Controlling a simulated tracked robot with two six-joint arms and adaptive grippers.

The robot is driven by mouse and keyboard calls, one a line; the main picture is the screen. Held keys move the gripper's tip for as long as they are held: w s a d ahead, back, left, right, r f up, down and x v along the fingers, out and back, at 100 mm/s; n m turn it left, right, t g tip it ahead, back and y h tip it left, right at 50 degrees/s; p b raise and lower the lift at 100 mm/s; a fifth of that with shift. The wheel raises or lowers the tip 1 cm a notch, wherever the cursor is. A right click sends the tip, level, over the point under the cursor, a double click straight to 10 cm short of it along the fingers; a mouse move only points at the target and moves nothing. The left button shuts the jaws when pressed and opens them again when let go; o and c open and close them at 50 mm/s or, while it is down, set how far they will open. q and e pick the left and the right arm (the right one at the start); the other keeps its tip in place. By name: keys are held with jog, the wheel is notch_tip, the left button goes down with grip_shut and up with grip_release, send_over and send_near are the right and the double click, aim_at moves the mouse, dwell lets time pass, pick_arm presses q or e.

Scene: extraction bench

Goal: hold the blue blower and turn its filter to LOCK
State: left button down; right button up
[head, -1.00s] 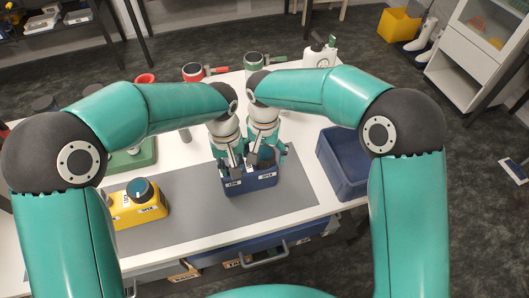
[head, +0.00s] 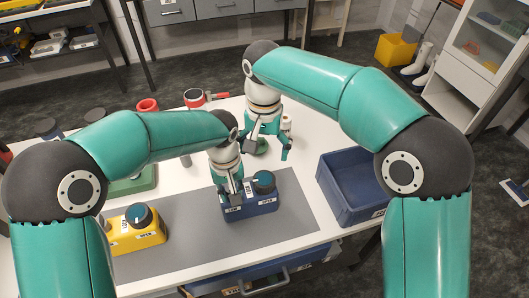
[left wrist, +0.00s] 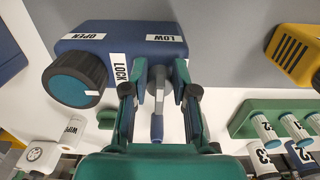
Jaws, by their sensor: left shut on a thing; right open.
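The blue blower (head: 252,208) stands on the grey mat. Its round dark filter with a blue-green top (head: 264,181) sits on its right end. In the left wrist view the filter (left wrist: 74,78) shows a white mark on its right side, toward the LOCK label (left wrist: 120,69); the OPEN label (left wrist: 85,36) lies above it. My left gripper (head: 230,194) is shut on the blower's left end; its fingers (left wrist: 157,78) also show in the left wrist view. My right gripper (head: 266,150) is open and empty, behind and above the blower, apart from the filter.
A yellow unit with a similar knob (head: 136,228) stands left on the mat (head: 190,225). An open blue bin (head: 330,185) stands to the right. Red and green items stand along the table's back. The mat right of the blower is clear.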

pick_arm(q)
jog(key=c, duration=0.8)
grip_release()
jog(key=shift+c, duration=0.2)
